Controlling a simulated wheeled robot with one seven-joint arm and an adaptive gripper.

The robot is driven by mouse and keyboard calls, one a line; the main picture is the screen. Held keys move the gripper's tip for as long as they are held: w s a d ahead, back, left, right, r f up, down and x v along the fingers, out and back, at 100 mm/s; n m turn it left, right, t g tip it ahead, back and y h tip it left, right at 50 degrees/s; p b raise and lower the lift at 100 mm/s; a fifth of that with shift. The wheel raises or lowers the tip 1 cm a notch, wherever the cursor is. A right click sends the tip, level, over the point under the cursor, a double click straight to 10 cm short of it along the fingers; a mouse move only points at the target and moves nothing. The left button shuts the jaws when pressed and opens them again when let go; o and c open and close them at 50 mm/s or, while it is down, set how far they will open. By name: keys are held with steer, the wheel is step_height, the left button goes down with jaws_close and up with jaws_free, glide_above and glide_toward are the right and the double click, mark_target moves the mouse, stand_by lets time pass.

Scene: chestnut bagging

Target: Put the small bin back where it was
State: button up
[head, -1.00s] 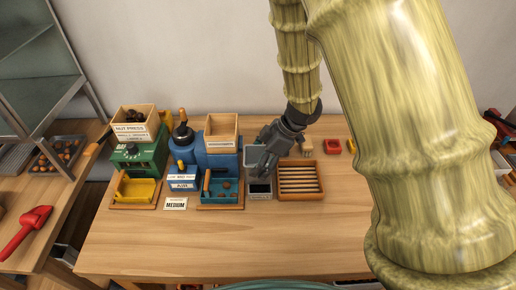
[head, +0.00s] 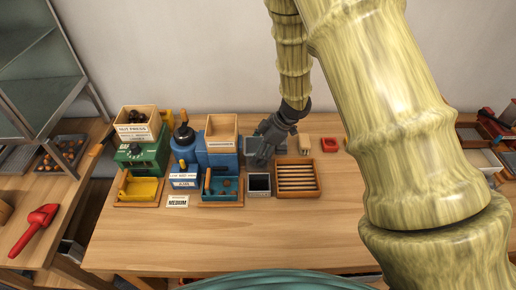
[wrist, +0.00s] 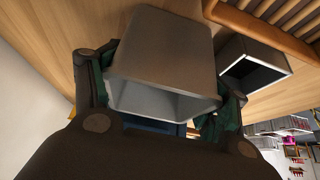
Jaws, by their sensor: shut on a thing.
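My gripper (head: 264,150) is over the back of the wooden table, just behind a grey bin with a dark inside. It is shut on the small bin (wrist: 165,55), a grey box with a pale inside, which fills the middle of the wrist view between the two fingers. In the head view the held bin is largely hidden by my gripper. The grey bin with the dark inside (head: 259,190) stands on the table and also shows in the wrist view (wrist: 262,62), beside the held bin and apart from it.
A slatted wooden tray (head: 297,193) lies right of the standing bin. A teal tray (head: 222,199) and a blue machine (head: 184,150) are to the left. A small red dish (head: 329,145) is at the back right. The table's front (head: 230,240) is clear.

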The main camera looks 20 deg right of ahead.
stand_by(0.3)
steer(key=o, duration=1.5)
steer(key=shift+f, duration=0.15)
steer(key=b+v, duration=0.2)
steer(key=v, duration=1)
